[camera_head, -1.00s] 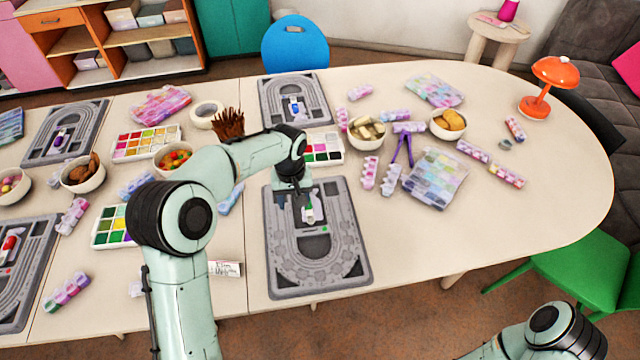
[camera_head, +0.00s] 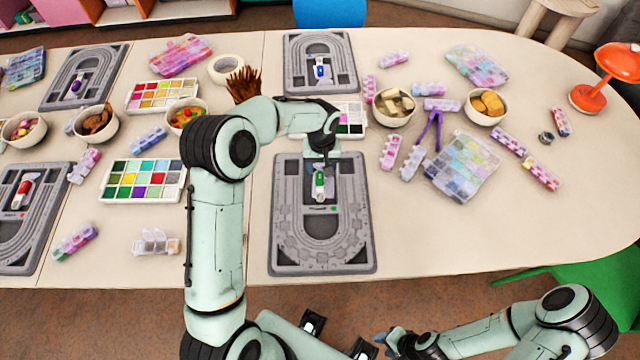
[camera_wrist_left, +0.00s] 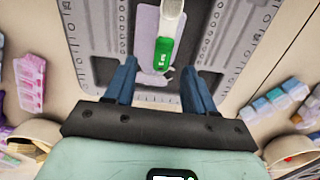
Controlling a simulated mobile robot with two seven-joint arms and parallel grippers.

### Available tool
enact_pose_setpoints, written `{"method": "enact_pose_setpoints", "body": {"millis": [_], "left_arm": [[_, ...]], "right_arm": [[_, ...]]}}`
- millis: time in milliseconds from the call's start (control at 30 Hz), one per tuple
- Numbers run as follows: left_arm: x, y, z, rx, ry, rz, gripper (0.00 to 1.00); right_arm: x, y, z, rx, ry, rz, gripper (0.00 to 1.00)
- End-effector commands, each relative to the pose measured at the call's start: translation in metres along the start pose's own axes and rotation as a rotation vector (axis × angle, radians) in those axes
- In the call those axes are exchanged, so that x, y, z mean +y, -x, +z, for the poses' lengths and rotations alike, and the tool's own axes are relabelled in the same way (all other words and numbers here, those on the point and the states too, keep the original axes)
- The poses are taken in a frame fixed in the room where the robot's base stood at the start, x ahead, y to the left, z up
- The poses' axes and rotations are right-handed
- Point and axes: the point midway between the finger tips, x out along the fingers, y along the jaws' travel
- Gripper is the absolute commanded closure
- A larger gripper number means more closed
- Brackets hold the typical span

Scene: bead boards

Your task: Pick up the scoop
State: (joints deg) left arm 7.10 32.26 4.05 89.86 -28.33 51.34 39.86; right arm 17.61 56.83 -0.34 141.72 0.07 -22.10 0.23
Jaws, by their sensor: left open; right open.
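The scoop, with a green handle and a pale scoop end (camera_head: 319,186), lies on the grey bead board (camera_head: 290,225) at the middle of the table. In the left wrist view the scoop (camera_wrist_left: 165,48) points away from me, its green handle end nearest. My left gripper (camera_head: 321,163) is just above the board at the scoop. In the left wrist view the blue fingers of this gripper (camera_wrist_left: 159,66) are open, with the handle end between their tips and not gripped. My right gripper (camera_head: 388,340) is open and low at the front, away from the table.
A colour-sample tray (camera_head: 143,180) lies left of the board, and another is partly hidden behind my arm. Bowls (camera_head: 394,107) and bead boxes (camera_head: 462,165) stand right of the board. The table's front right is clear.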

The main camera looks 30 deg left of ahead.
Motion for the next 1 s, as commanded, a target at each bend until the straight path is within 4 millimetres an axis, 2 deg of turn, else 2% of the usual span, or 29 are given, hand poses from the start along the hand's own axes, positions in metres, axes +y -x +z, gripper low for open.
{"method": "enact_pose_setpoints", "body": {"millis": [300,600,633,700,800,1000], "left_arm": [[-0.004,-0.043,-0.003,-0.002,-0.001,0.0,0.45],[-0.005,-0.05,-0.003,-0.001,0.0,0.0,0.45],[-0.005,-0.05,-0.003,-0.001,0.0,0.0,0.49],[-0.005,-0.05,-0.003,-0.001,0.0,0.0,0.71],[-0.005,-0.049,-0.003,-0.001,0.0,0.0,1.0],[-0.005,-0.049,-0.004,-0.001,0.0,0.0,1.0]], "right_arm": [[-0.003,0.005,-0.002,0.004,0.001,-0.001,0.57],[-0.003,0.005,-0.002,0.004,0.001,-0.001,0.57],[-0.003,0.005,-0.002,0.004,0.001,-0.001,0.57],[-0.003,0.005,-0.002,0.004,0.001,-0.001,0.57],[-0.003,0.005,-0.002,0.004,0.001,-0.001,0.57],[-0.003,0.005,-0.002,0.004,0.001,-0.001,0.57]]}}
